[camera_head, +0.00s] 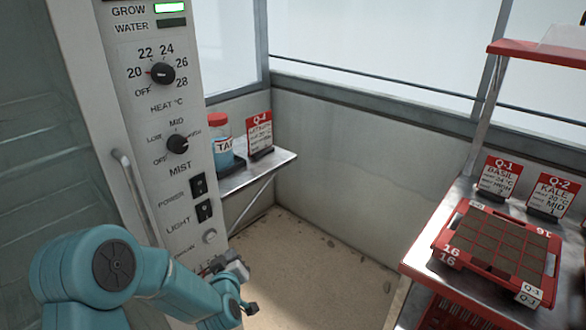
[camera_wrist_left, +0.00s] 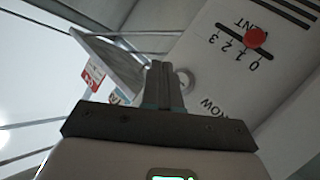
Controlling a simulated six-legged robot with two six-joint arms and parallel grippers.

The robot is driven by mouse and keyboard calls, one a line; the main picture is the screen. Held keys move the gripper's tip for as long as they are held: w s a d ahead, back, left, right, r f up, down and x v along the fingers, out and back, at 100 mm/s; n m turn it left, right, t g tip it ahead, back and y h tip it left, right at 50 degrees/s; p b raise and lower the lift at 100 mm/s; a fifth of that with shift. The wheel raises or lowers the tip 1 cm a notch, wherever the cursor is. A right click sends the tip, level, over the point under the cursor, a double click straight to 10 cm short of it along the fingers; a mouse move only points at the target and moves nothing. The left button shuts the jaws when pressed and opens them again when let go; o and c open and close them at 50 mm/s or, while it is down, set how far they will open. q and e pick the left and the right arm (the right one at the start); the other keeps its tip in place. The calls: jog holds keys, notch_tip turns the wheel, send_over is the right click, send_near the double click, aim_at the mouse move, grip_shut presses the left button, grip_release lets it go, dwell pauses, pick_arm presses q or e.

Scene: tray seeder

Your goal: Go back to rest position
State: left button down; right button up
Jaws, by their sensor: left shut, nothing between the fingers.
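My left arm comes in from the lower left in the head view. Its gripper (camera_head: 240,278) is low in front of the control panel (camera_head: 115,85), beside its lower right edge. In the left wrist view the two fingers (camera_wrist_left: 163,85) are together with nothing between them. Past them are the panel's vent slider with a red knob (camera_wrist_left: 255,37) and a round knob (camera_wrist_left: 182,80) close by the fingertips. I cannot tell whether the fingers touch the panel. My right gripper is out of view.
A cabinet handle (camera_head: 135,198) stands out left of the panel. A small shelf (camera_head: 255,172) holds a red-lidded jar (camera_head: 222,145) and a Q-J card (camera_head: 259,134). At right, a metal bench (camera_head: 425,250) carries a red seed tray (camera_head: 448,228) and cards Q-1 (camera_head: 499,178) and Q-2 (camera_head: 552,194).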

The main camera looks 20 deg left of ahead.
pick_arm(q)
jog(key=s+d+f+m+g+h+p, duration=0.4)
jog(key=s+d+f+g+h+p, duration=0.15)
jog(key=s+d+p, duration=0.5)
jog(key=s+d+f+m+g+h, duration=0.2)
jog(key=s+d, duration=0.3)
jog(key=s, duration=0.3)
jog(key=s+d+f+m+g+h+p, duration=0.1)
jog(key=s+d+f+m+g+h, duration=0.1)
jog(key=s+d+g, duration=0.3)
jog(key=s+d+f, duration=0.1)
jog(key=s, duration=0.3)
jog(key=shift+d+f, duration=0.25)
jog(key=shift+w+g+h, duration=0.1)
jog(key=shift+g+h, duration=0.15)
